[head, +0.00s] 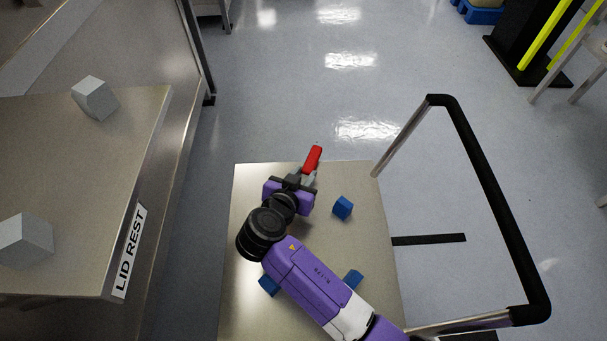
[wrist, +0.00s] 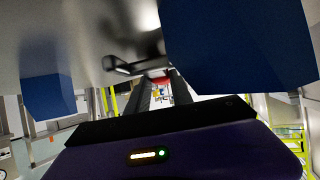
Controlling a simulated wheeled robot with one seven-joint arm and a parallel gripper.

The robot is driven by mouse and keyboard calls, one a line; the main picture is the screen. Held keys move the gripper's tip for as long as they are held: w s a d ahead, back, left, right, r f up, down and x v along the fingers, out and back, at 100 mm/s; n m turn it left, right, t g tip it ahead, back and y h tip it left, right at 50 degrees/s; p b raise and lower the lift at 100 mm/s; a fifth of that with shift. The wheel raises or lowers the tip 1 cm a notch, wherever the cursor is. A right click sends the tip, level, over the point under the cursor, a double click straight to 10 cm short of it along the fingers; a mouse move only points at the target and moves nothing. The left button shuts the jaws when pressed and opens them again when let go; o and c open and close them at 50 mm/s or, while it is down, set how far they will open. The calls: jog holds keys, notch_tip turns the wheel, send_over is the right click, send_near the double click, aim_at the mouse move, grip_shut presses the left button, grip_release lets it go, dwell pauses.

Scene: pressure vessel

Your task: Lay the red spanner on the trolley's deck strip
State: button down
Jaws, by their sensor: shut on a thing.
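The red spanner (head: 313,158) is at the far edge of the trolley in the head view, its red end pointing away past that edge. My gripper (head: 304,178) is shut on its near part. In the wrist view a small patch of the red spanner (wrist: 160,80) shows beyond the dark fingers (wrist: 160,95). The trolley's deck (head: 250,190) is a pale metal top under my arm. I cannot tell whether the spanner touches the deck or is held above it. No separately marked strip is clear on the deck.
Blue blocks stand on the deck: one (head: 343,208) right of my gripper, two (head: 269,285) (head: 353,278) beside my forearm. The trolley's black handle (head: 485,190) is at right. A bench marked LID REST (head: 130,250) with grey blocks (head: 96,98) is at left.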

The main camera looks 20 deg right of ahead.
jog(key=c, duration=1.1)
grip_release()
jog(key=shift+s+a+r+p, duration=0.15)
jog(key=shift+r+p, duration=0.15)
jog(key=p+v, duration=0.1)
jog(key=v, duration=1)
jog(key=shift+s+a, duration=0.2)
